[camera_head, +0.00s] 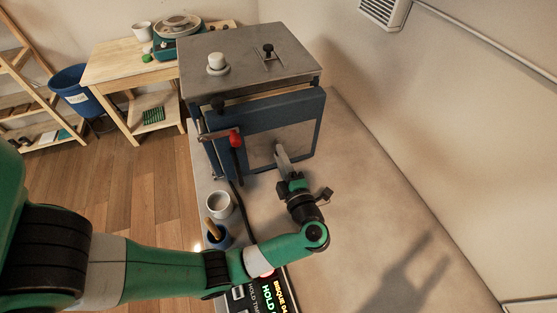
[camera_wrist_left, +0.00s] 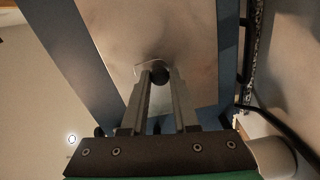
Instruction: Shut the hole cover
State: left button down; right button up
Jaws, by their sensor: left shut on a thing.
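The kiln (camera_head: 255,110) has a blue-framed front door with a pale metal panel (camera_head: 303,134). My left gripper (camera_head: 279,150) is at this panel, and its body hides the spot it touches in the head view. In the left wrist view the hole cover (camera_wrist_left: 159,72) shows as a small dark rounded piece between the fingertips, against the pale panel. A thin light curved edge shows beside it on the left. The left gripper (camera_wrist_left: 159,76) is shut on this dark piece. Whether the hole behind is covered cannot be told. My right gripper is not in view.
A light cup (camera_head: 219,204), a blue pot with tools (camera_head: 217,236) and a control panel (camera_head: 268,290) stand near my left arm. The bench top right of the arm is clear.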

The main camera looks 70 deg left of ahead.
pick_arm(q)
jog(key=shift+w+f+n+b, duration=0.15)
jog(key=shift+n+b, duration=0.35)
jog(key=shift+n, duration=0.5)
jog(key=shift+w, duration=0.1)
jog(key=c, duration=0.7)
grip_release()
jog(key=d, duration=1.1)
jog(key=shift+s+d, duration=0.3)
jog(key=shift+s, duration=0.05)
